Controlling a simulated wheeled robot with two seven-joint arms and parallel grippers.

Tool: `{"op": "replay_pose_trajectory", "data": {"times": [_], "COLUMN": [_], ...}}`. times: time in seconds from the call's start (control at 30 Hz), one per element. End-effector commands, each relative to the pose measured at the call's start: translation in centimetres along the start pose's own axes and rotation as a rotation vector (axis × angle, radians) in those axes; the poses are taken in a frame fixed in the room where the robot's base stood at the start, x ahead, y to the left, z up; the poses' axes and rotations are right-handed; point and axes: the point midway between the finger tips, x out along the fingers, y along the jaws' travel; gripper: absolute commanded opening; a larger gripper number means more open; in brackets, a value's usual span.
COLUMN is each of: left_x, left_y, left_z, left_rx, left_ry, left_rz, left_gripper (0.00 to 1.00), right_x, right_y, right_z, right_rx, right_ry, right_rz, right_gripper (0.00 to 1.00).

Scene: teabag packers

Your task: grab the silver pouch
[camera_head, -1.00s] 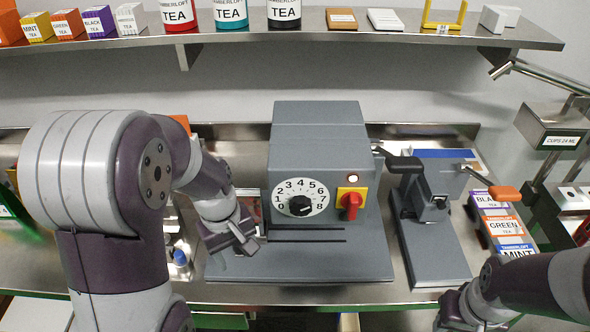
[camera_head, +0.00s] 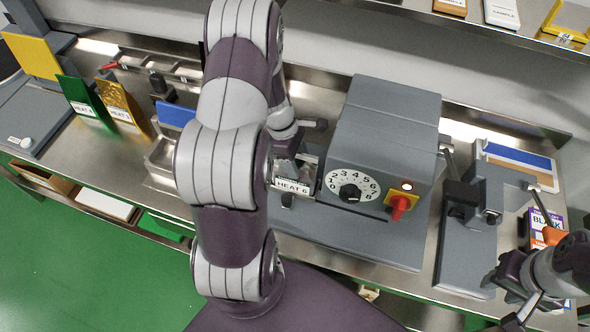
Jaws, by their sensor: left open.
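A silver pouch (camera_head: 309,172) with a white label reading HEAT 6 (camera_head: 291,187) stands at the left side of the grey sealing machine (camera_head: 380,130). My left gripper (camera_head: 285,170) is open right at the pouch, over its left part. The wrist and fingers hide some of the pouch, and I cannot tell whether the fingers touch it. My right gripper (camera_head: 522,314) is at the lower right, far from the pouch, and its jaw opening is unclear.
A green pouch (camera_head: 83,97) and a gold pouch (camera_head: 122,103) stand at the left. A grey lever device (camera_head: 468,230) and a purple black tea box (camera_head: 546,222) are to the right. A shelf (camera_head: 480,30) runs along the back.

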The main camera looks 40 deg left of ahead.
Motion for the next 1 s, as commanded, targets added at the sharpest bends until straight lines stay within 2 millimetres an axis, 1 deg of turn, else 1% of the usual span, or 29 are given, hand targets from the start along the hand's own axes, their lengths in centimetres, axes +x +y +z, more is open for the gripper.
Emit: {"op": "replay_pose_trajectory", "data": {"times": [0.93,0.97,1.0], "left_x": [0.68,0.68,0.68], "left_y": [0.04,0.04,0.04], "left_z": [-0.13,-0.13,-0.13], "left_rx": [0.002,0.002,0.002], "left_ry": [0.001,0.001,0.001], "left_rz": [0.001,0.001,0.001], "left_gripper": [0.62,0.59,0.46], "right_x": [0.16,0.16,0.16], "right_y": [0.00,0.00,0.00], "right_z": [0.04,0.04,0.04], "right_rx": [0.000,0.000,0.000], "right_ry": [0.000,0.000,0.000], "right_rz": [0.000,0.000,0.000], "right_gripper": [0.40,0.40,0.40]}}
